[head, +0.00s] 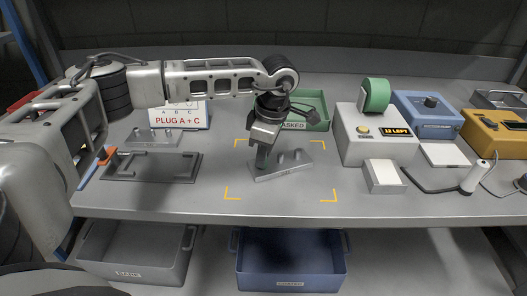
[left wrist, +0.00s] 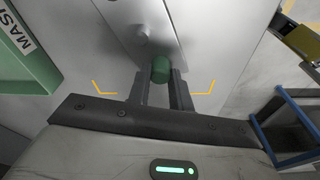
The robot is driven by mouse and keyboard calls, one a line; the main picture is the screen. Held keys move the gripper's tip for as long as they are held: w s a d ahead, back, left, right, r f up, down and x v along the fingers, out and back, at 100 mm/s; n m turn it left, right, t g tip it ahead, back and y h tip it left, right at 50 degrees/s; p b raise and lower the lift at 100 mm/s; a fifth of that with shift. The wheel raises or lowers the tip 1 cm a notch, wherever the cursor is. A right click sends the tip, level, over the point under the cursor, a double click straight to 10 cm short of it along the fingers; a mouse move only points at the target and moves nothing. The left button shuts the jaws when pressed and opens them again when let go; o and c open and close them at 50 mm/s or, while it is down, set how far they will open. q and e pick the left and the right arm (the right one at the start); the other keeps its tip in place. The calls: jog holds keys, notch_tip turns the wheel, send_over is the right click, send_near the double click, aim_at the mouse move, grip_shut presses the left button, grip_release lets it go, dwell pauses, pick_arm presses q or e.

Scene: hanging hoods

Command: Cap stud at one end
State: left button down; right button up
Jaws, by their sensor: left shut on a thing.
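A grey metal bar (head: 288,168) with upright studs lies at an angle inside the yellow corner marks on the bench. My left gripper (head: 262,150) points down over the bar's left end and is shut on a green cap (head: 262,157). In the left wrist view the green cap (left wrist: 161,69) sits between the two fingers, over the bar (left wrist: 128,18). A bare stud (left wrist: 142,34) shows beyond it. The cap hides the end stud; I cannot tell whether it is seated on it. My right gripper is out of view.
A sign (head: 181,115) reads "PLUG A + C". A second studded bar (head: 153,138) lies behind a dark frame (head: 190,178) at left. A green bin (head: 314,104) stands behind, a green-roll dispenser (head: 365,146) at right. A grey bin (head: 135,271) and blue bin (head: 291,281) sit below.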

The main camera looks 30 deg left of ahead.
pick_arm(q)
jog(key=c, duration=1.2)
grip_release()
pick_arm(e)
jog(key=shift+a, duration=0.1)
pick_arm(q)
jog(key=r, duration=0.5)
jog(key=d+r, duration=0.1)
jog(key=r, duration=0.4)
jog(key=d+r, duration=0.1)
jog(key=r, duration=0.4)
jog(key=shift+w+d+r+b, duration=0.15)
jog(key=shift+w+r+b, duration=0.2)
jog(key=shift+r+b, duration=0.05)
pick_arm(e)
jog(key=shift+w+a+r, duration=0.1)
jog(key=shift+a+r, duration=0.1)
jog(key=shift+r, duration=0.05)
